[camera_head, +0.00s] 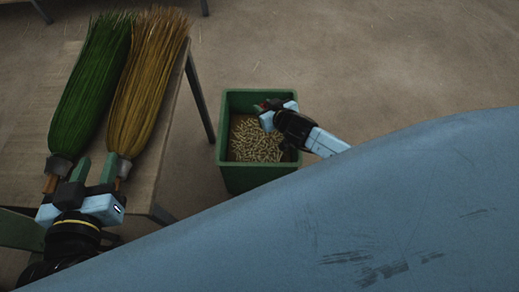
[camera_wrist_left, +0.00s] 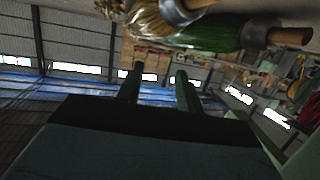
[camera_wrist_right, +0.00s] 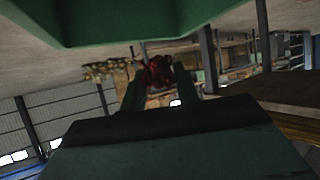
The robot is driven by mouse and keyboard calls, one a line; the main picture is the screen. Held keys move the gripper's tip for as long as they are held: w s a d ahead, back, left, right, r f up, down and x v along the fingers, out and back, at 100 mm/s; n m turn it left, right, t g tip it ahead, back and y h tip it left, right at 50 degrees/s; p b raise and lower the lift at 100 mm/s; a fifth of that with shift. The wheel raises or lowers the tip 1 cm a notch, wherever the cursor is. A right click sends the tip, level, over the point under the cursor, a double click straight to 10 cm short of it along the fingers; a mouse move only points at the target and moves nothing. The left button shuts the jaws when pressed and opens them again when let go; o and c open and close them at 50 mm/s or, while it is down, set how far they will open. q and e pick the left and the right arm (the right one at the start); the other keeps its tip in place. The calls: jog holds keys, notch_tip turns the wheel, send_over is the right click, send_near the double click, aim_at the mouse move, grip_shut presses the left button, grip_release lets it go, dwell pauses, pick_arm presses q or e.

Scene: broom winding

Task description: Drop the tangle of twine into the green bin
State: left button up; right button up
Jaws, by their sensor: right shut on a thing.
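The tangle of twine, dark red, is held between the fingers of my right gripper (camera_wrist_right: 160,84), where it shows in the right wrist view (camera_wrist_right: 158,70). In the head view only a small red bit of it (camera_head: 260,106) shows. The green bin (camera_head: 254,180) stands on the floor right of the table, with pale short clippings (camera_head: 256,145) inside. My right gripper (camera_head: 267,107) is over the bin's far part; its exact height above the rim is unclear. My left gripper (camera_head: 95,168) is open and empty, fingers apart, by the broom handles at the table's near end.
A green broom head (camera_head: 92,85) and a tan broom head (camera_head: 148,80) lie side by side on the wooden table (camera_head: 170,130). A table leg (camera_head: 199,97) stands between table and bin. The floor right of the bin is clear. A large blue surface fills the lower right.

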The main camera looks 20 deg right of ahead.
jog(key=shift+f+b, duration=0.6)
jog(key=shift+b, duration=0.05)
pick_arm(q)
notch_tip(320, 180, up, 7)
jog(key=d+t+h, duration=0.1)
jog(key=t+h, duration=0.1)
jog(key=t, duration=0.2)
jog(key=shift+w+d+t, duration=0.25)
jog(key=shift+w+t, duration=0.05)
pick_arm(e)
jog(key=shift+f, duration=0.1)
jog(key=o, duration=1)
pick_arm(q)
jog(key=shift+f, duration=0.1)
